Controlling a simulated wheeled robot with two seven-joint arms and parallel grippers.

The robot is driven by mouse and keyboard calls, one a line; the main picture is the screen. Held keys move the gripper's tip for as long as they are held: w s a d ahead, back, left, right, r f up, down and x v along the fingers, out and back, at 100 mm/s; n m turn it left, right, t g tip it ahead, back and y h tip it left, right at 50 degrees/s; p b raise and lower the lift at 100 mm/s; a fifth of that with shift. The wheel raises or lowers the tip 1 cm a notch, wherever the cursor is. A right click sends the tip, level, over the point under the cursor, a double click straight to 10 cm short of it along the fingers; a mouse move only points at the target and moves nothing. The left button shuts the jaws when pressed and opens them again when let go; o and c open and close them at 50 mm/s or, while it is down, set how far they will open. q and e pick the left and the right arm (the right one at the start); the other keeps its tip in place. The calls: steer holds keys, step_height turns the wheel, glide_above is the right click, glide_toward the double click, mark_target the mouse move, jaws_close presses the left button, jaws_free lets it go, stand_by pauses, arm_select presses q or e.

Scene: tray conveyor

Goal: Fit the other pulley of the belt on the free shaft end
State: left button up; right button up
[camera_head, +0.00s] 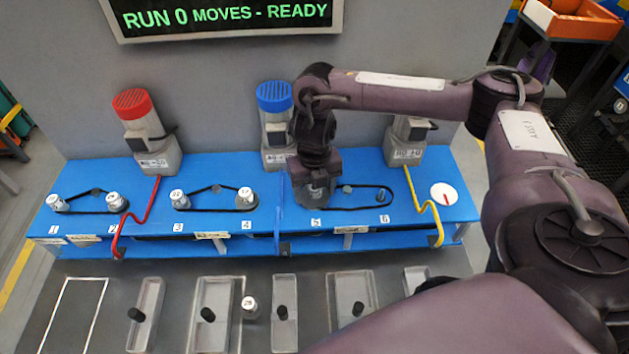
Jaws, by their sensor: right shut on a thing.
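A black belt (366,209) runs on the blue bench from beneath my right gripper to the right, around the spot marked 6. A small grey post (347,188) stands at the belt's upper run. My right gripper (316,193) points down over the spot marked 5, at the belt's left end. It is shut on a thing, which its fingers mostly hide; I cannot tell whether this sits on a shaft. A small grey shaft end (384,196) shows inside the belt's right end. My left gripper is not in view.
Two belts with white-topped pulleys (115,201) (246,197) are on the bench's left half. Red-capped (132,103) and blue-capped (273,97) motors stand behind. A loose pulley (250,305) stands among grey trays (213,335) in front. A red-marked white dial (444,195) is at right.

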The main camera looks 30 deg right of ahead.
steer(key=shift+f, duration=0.4)
steer(key=o, duration=1.2)
step_height(320, 180, up, 8)
steer(key=shift+f+p, duration=0.1)
steer(key=shift+p, duration=0.9)
